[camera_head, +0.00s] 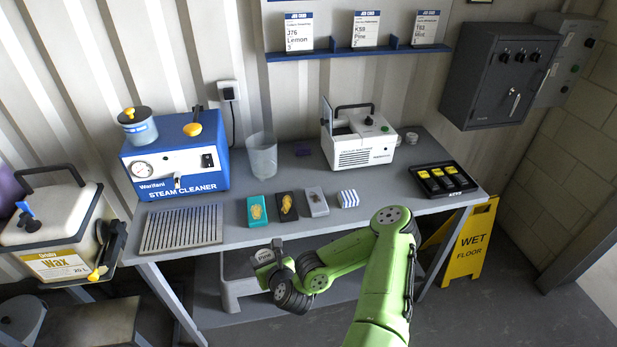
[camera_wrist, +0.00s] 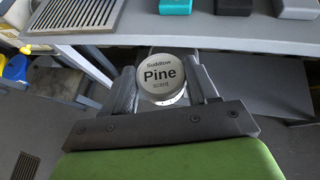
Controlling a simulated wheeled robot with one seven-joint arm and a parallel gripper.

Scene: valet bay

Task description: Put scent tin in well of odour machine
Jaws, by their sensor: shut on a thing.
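My gripper (camera_head: 270,262) is shut on a round scent tin (camera_head: 264,255), in front of the bench's front edge. In the wrist view the tin (camera_wrist: 161,80) sits between the two fingers, its pale lid facing the camera and reading "Pine". The odour machine (camera_head: 358,138) is a white box at the back of the bench, right of centre, well apart from my gripper. It has a black handle, and a clear lid seems to stand up at its left side. The inside of its well is hard to make out.
On the grey bench (camera_head: 390,200) stand a blue steam cleaner (camera_head: 175,155), a clear beaker (camera_head: 262,156), a slotted drain grille (camera_head: 182,229), several small blocks in a row and a black tray (camera_head: 444,181). Job cards hang above.

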